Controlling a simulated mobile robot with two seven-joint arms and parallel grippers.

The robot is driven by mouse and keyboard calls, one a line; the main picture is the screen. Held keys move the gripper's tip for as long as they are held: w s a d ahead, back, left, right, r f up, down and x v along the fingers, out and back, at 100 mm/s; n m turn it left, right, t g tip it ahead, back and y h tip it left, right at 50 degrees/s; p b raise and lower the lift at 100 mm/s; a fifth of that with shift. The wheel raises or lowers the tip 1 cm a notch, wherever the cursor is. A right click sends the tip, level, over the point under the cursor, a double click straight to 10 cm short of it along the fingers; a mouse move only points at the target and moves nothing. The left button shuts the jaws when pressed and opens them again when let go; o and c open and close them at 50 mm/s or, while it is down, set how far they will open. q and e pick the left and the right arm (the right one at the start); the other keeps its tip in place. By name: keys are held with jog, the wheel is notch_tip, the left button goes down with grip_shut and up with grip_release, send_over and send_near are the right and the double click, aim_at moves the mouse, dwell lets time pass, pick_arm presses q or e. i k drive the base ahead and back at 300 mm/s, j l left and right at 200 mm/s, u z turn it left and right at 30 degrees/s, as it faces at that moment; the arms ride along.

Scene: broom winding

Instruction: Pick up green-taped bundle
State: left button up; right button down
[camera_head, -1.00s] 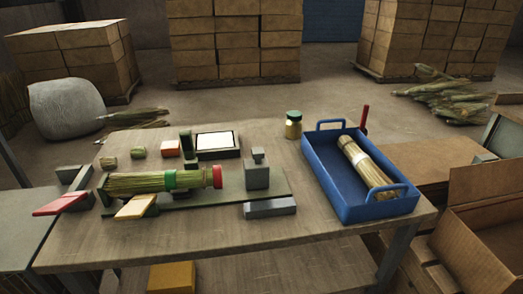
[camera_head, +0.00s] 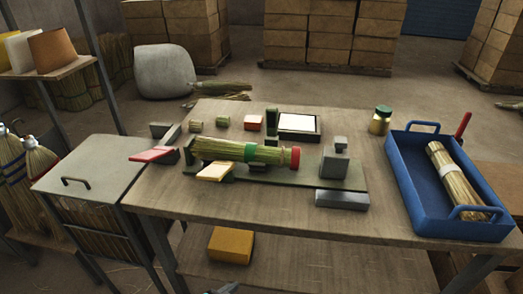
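The green-taped bundle (camera_head: 240,152) is a bunch of straw lying on its side on a dark green fixture (camera_head: 310,178) on the workbench. A green band (camera_head: 249,152) goes around it right of its middle, and a red piece (camera_head: 295,157) sits at its right end. Its loose straw ends point left.
A blue tray (camera_head: 403,178) at the bench's right holds a straw bundle with a white band (camera_head: 449,172). A grey block (camera_head: 342,199) lies at the fixture's front right. A jar (camera_head: 380,121) stands behind the tray. A grey-topped cabinet (camera_head: 90,172) stands left. The bench front (camera_head: 230,216) is clear.

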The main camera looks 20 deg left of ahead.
aim_at(223, 149)
jog(key=i+l, duration=0.15)
jog(key=l, duration=0.15)
jog(key=i+l, duration=0.1)
jog(key=l, duration=0.2)
jog(key=l+u, duration=0.1)
jog(key=u, duration=0.25)
jog(key=l+u, duration=0.15)
jog(key=u, duration=0.2)
jog(key=i+l+u, duration=0.1)
jog(key=u, duration=0.3)
